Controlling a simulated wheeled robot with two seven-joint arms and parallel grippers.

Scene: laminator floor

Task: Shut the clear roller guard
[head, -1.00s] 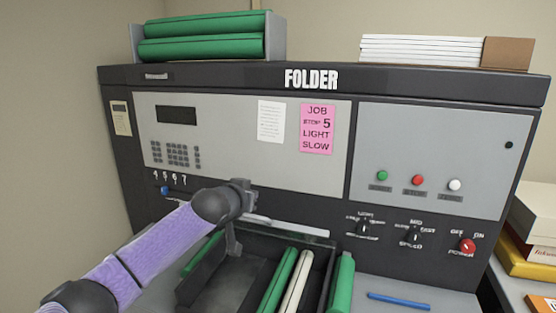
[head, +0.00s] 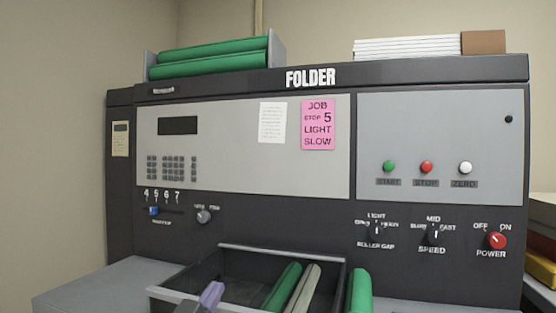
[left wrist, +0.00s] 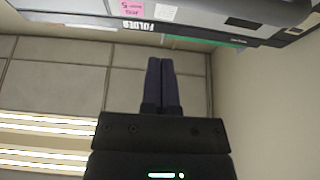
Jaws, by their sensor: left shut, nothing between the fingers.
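The clear roller guard is hard to make out against the dark roller bay (head: 185,279). A pale edge bar (head: 285,253) runs along the back of this bay and may belong to the guard; I cannot tell how far the guard is open. Green rollers (head: 283,287) and a pale roller (head: 306,290) lie in the bay. The purple fingers of my left gripper (head: 211,294) rise at the bottom edge in front of the bay. They are shut and empty in the left wrist view (left wrist: 161,85). My right gripper is not in view.
The dark folder (head: 230,228) carries a blue slider (head: 154,211), knobs and a red power switch (head: 497,240). Green rolls (head: 210,58) and white paper (head: 405,47) lie on top. A grey table surface (head: 95,285) at left is clear.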

